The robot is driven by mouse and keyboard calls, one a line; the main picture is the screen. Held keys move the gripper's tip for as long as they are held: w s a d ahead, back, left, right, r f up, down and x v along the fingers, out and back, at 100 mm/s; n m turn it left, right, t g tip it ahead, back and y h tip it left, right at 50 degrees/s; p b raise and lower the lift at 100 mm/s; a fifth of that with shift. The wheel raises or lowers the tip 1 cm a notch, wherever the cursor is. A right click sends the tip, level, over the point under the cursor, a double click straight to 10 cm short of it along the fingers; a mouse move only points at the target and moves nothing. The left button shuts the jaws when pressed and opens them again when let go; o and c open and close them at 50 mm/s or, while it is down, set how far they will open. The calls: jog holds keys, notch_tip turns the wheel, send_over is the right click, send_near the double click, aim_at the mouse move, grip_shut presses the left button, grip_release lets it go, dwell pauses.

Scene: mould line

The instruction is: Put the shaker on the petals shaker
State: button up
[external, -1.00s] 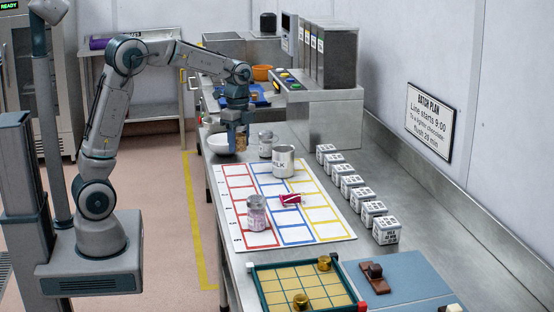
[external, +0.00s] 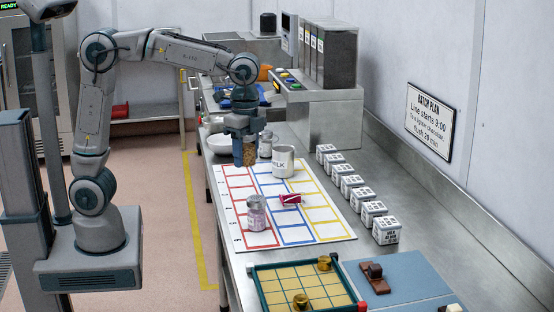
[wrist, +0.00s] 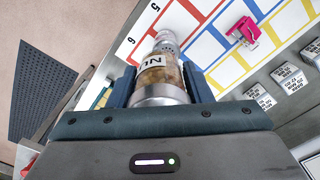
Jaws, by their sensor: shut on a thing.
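My gripper (external: 244,151) is shut on a shaker with brown, nut-like contents (external: 249,157). It holds the shaker above the far-left end of the grid board. In the wrist view the shaker (wrist: 160,73) sits between the fingers, with a partly readable label and metal ends. The petals shaker (external: 257,213), clear with pink contents and a silver lid, stands upright on the near-left part of the grid board (external: 318,243). My gripper is apart from it, farther back.
A silver-lidded shaker (external: 265,146) and a white milk cup (external: 283,161) stand close to my gripper's right. A pink item (external: 291,200) lies mid-board. Several labelled white cubes (external: 352,187) line the right. A white bowl (external: 221,144) is behind. A yellow-grid tray (external: 285,280) is nearest.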

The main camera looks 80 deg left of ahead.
jog(key=s+d+r, duration=0.3)
jog(key=s+d, duration=0.3)
jog(key=d, duration=0.3)
jog(key=p, duration=0.2)
send_over(256, 197)
jog(key=f, duration=0.7)
jog(key=shift+d+f, duration=0.15)
jog(key=shift+d, duration=0.05)
jog(key=shift+f, duration=2.05)
jog(key=shift+f, duration=0.2)
jog(key=o, duration=1)
jog(key=shift+o, duration=0.2)
jog(key=shift+r, duration=0.15)
